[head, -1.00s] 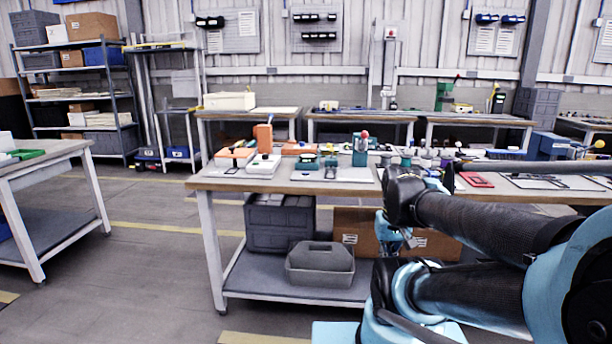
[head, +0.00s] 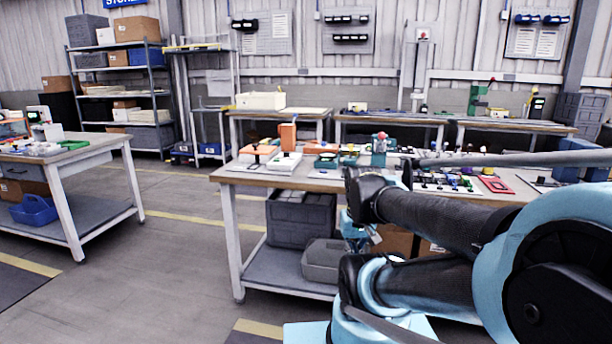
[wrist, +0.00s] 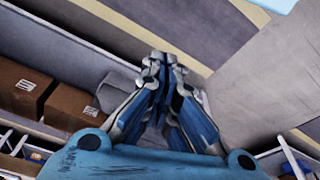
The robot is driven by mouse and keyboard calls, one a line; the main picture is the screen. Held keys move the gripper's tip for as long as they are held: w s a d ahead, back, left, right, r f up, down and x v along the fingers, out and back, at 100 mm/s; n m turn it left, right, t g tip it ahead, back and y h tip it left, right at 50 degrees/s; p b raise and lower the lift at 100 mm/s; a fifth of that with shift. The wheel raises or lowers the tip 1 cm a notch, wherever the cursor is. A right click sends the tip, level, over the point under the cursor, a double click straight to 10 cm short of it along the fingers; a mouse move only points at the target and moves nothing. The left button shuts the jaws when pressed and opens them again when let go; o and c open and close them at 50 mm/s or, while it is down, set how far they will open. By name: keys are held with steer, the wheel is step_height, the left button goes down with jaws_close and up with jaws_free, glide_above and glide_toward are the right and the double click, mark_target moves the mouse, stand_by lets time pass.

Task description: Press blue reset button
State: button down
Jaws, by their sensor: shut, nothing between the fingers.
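I cannot make out a blue reset button in either view. The middle workbench (head: 232,176) carries several small devices, among them an orange one (head: 288,136), a white one (head: 284,162) and a green one with a red knob (head: 379,148). They are too small to read. My gripper (wrist: 162,62) is shut and empty in the wrist view, pointing past a grey surface and the floor. In the head view my gripper is partly hidden by my arm, low in front of the middle workbench, apart from the devices on top.
A second workbench (head: 100,150) stands at the left with devices and a blue tote (head: 34,210) below. A dark crate (head: 300,220) and a grey tote (head: 322,262) sit on the middle bench's lower shelf. Floor (head: 180,280) between the benches is clear. Shelving (head: 118,90) stands behind.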

steer(key=shift+a, duration=0.15)
step_height(320, 180, up, 19)
steer(key=m+t+h, duration=0.2)
steer(key=m+t, duration=0.5)
steer(key=m, duration=0.5)
glide_above(323, 171)
steer(key=d, duration=0.1)
steer(key=shift+r, duration=0.1)
steer(key=shift+f, duration=4.4)
